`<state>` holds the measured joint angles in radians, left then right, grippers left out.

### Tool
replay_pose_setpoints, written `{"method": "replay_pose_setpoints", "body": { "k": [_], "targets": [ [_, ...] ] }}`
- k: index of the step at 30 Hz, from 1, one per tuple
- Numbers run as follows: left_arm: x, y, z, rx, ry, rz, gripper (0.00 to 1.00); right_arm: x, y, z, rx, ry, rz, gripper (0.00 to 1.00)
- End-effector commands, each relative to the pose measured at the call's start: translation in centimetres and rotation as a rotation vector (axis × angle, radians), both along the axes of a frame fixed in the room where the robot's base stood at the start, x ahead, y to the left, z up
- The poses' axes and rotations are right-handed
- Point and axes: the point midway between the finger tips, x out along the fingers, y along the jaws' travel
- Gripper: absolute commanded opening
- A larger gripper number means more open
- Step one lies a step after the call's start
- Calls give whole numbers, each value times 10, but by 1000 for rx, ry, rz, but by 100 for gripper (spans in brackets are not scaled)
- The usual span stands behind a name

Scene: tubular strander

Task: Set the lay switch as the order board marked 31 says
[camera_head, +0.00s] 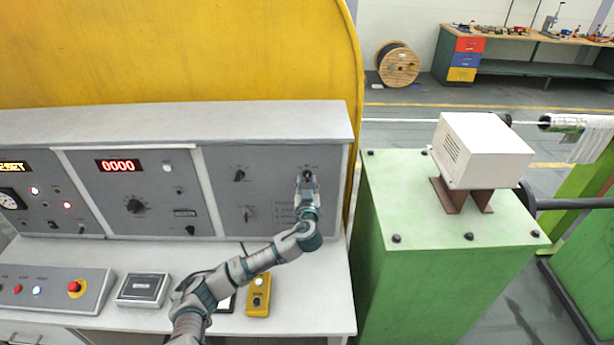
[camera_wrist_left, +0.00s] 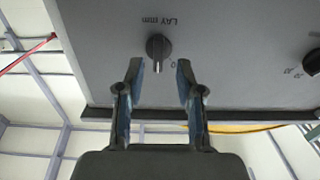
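The lay switch is a dark rotary knob (camera_wrist_left: 158,48) under upside-down lettering "LAY mm" in the left wrist view. Its pointer bar runs roughly up and down in that picture; the scale marks are mostly unreadable. In the head view the lay switch (camera_head: 307,174) is at the upper right of the right-hand grey panel, partly covered by my gripper. My left gripper (camera_wrist_left: 160,68) is open, its fingertips either side of the knob's lower part, with gaps showing; it also shows in the head view (camera_head: 307,184). I see no order board that I can read as 31. My right gripper is not in view.
Another knob (camera_head: 240,175) sits left of the lay switch. A red display (camera_head: 118,166) reads 0000. On the desk are a red emergency button (camera_head: 74,288), a small grey box (camera_head: 143,288) and a yellow button box (camera_head: 258,296). A green machine stand (camera_head: 440,260) is at right.

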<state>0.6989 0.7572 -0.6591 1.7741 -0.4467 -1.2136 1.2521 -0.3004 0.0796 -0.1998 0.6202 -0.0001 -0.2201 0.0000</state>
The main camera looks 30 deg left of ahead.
Motion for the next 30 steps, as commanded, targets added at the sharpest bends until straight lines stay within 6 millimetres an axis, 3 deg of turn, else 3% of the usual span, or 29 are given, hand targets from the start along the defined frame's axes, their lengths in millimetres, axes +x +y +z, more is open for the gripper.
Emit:
{"method": "replay_pose_setpoints", "body": {
  "k": [6, 15, 20, 30],
  "targets": [
    [18, 10, 1, 0, 0, 0, 36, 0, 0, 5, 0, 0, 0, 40],
    [20, 11, 0, -1, -1, -1, 36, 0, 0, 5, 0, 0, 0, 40],
    [20, 11, 0, 0, 0, -1, 0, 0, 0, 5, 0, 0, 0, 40],
    [20, 11, -2, 9, 7, -2, 0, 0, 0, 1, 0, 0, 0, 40]
  ]
}}
